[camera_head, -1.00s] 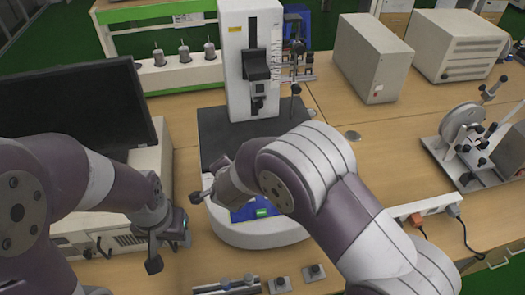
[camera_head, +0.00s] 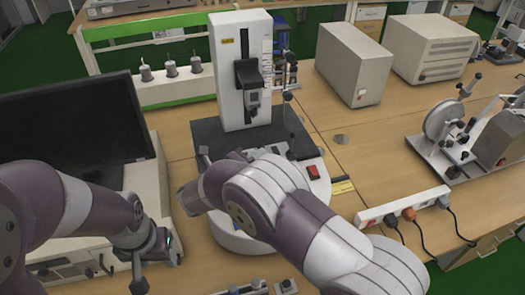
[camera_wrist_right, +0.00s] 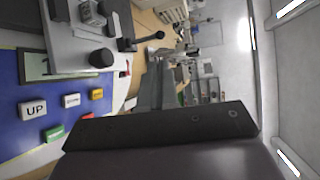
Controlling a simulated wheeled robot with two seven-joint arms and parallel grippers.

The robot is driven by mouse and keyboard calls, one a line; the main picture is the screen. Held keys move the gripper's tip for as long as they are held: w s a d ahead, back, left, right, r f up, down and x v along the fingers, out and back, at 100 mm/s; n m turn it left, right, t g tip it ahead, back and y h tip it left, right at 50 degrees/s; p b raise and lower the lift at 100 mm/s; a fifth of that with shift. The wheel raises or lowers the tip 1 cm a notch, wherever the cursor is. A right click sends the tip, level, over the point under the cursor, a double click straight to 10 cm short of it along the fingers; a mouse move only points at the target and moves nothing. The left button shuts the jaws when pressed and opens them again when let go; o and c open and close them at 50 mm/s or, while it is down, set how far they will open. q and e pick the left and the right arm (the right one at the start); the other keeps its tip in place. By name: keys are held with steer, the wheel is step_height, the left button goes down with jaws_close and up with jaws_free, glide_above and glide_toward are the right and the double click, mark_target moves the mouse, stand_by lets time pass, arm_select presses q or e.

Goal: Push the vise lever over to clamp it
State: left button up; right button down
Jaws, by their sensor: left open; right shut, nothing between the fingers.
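The white test stand (camera_head: 231,70) stands upright behind my right arm, with a dark bed and a white base. In the right wrist view, a pale metal vise-like block (camera_wrist_right: 75,30) carries a dark round knob (camera_wrist_right: 101,58) and a black ball-ended lever (camera_wrist_right: 140,42), sticking out to the right. My right arm hides this part in the head view. My right gripper (camera_head: 190,196) is shut and empty over the left part of the base; whether it touches the lever cannot be told. My left gripper (camera_head: 156,266) is open and empty, low in front of the monitor stand.
A blue panel with an UP button (camera_wrist_right: 33,109) lies near the vise. A black monitor (camera_head: 75,125) stands on the left. A power strip (camera_head: 400,207) with cables and a metal fixture (camera_head: 450,140) are on the right. The table between them and the stand is mostly clear.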

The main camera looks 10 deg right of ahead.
mark_target(291, 137)
steer(key=p+x, duration=0.3)
steer(key=x, duration=0.7)
steer(key=shift+r, duration=0.15)
steer(key=shift+w+d+f+p, duration=0.3)
steer(key=shift+w+d+p, duration=0.05)
steer(key=shift+w+d, duration=0.15)
